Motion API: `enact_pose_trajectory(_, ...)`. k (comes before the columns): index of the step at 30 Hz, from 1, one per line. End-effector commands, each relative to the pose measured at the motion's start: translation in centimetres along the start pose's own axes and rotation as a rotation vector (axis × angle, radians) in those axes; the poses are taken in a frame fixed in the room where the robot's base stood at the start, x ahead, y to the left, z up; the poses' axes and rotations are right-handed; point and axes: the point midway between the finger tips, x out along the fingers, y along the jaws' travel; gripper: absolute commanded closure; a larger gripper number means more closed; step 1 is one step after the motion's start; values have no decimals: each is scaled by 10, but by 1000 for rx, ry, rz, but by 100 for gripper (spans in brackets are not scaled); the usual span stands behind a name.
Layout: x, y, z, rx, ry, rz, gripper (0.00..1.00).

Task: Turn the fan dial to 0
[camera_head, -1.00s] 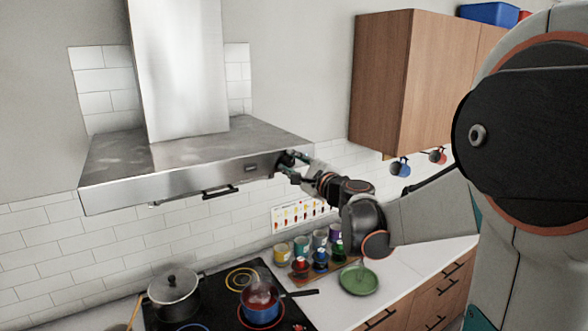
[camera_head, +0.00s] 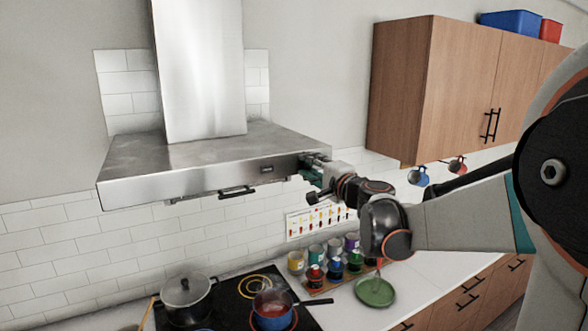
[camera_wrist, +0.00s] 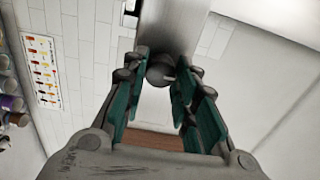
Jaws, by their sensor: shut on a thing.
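The range hood (camera_head: 200,165) is a grey metal canopy on the wall, with the fan dial at the right end of its front edge. My gripper (camera_head: 308,170) reaches this end from the right and mostly hides the dial in the head view. In the wrist view, the dial (camera_wrist: 160,70) is a round, dark grey knob between the green-padded fingertips of my gripper (camera_wrist: 164,62), which are shut on it. A small light mark shows on the knob. I cannot read any number or tell the dial's setting.
A dark handle (camera_head: 237,192) hangs under the hood's front. Below are a lidded pot (camera_head: 186,297), a blue-and-red pot (camera_head: 272,310), several jars and a green pan (camera_head: 375,291). The wooden cabinet (camera_head: 425,90) and hanging mugs (camera_head: 418,177) are near my arm.

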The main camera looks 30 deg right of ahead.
Motion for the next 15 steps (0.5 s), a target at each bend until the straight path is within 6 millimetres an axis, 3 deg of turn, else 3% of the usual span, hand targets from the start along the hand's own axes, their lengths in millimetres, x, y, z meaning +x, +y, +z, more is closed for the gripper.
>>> enact_pose_trajectory(11, -1, 2, 1, -8, -2, 1, 97)
enact_pose_trajectory(12, -1, 2, 1, -8, -2, 1, 69)
enact_pose_trajectory(14, -1, 2, 1, -7, -2, 1, 55)
enact_pose_trajectory(15, -1, 2, 1, -7, -1, 1, 53)
